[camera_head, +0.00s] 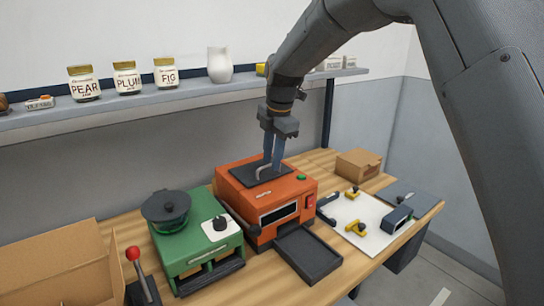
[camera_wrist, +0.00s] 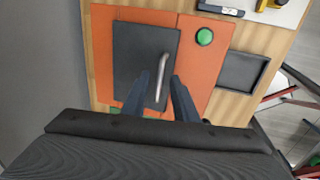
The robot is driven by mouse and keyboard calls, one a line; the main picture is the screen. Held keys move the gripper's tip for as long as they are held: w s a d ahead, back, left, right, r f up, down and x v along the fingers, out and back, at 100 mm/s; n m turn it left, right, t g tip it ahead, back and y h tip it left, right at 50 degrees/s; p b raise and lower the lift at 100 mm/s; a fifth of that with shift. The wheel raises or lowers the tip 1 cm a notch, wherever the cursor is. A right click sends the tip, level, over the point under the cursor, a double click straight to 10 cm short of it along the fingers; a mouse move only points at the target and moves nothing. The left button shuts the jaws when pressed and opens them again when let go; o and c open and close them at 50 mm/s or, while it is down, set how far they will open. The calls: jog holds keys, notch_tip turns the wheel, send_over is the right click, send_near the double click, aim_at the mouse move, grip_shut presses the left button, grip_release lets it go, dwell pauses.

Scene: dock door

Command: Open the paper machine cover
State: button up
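The orange machine (camera_head: 280,207) stands in the middle of the bench. Its dark grey cover (camera_head: 246,176) lies flat on top and looks shut. A pale bar handle (camera_head: 259,170) stands up from the cover. In the wrist view the cover (camera_wrist: 130,65) fills the middle, with the handle (camera_wrist: 163,80) near its right side. My gripper (camera_head: 271,160) points down over the cover. In the wrist view the fingers (camera_wrist: 169,78) are apart, with the handle showing between them. I cannot tell whether either finger touches it.
A green machine (camera_head: 198,243) with a dark round lid (camera_head: 167,208) stands to the left, beside a red-knobbed lever (camera_head: 134,254). A black tray (camera_head: 308,254) sticks out in front. A white board (camera_head: 367,222) and small cardboard box (camera_head: 358,164) lie right. A shelf (camera_head: 150,105) with jars runs behind.

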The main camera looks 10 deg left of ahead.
grip_shut()
dwell(1.3)
